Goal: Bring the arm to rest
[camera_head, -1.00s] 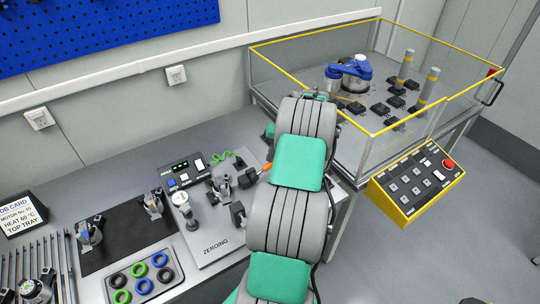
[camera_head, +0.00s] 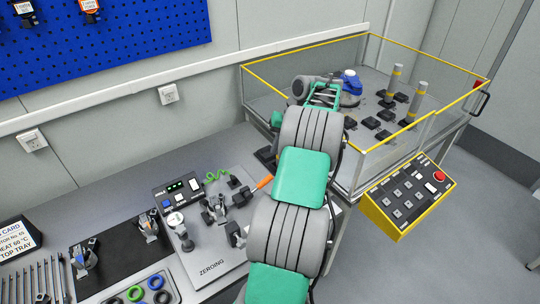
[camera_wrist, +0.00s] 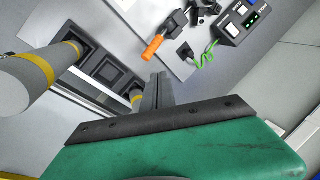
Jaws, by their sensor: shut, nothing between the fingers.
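My grey and green arm (camera_head: 301,180) rises from the bottom of the head view, bent toward the glass-walled cell at the back right. My gripper shows in the wrist view (camera_wrist: 157,92) as two grey fingers closed together with nothing between them. In the head view the fingertips cannot be made out behind the arm. The fingers appear in front of the bench and cell edge, apart from the orange-handled tool (camera_wrist: 152,48).
The yellow-rimmed cell (camera_head: 268,82) holds banded posts (camera_head: 394,85) and black blocks. A yellow control box (camera_head: 407,195) hangs in front. The zeroing plate (camera_head: 212,268) carries fixtures and a green cable (camera_head: 218,176). A blue pegboard (camera_head: 110,40) is on the wall.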

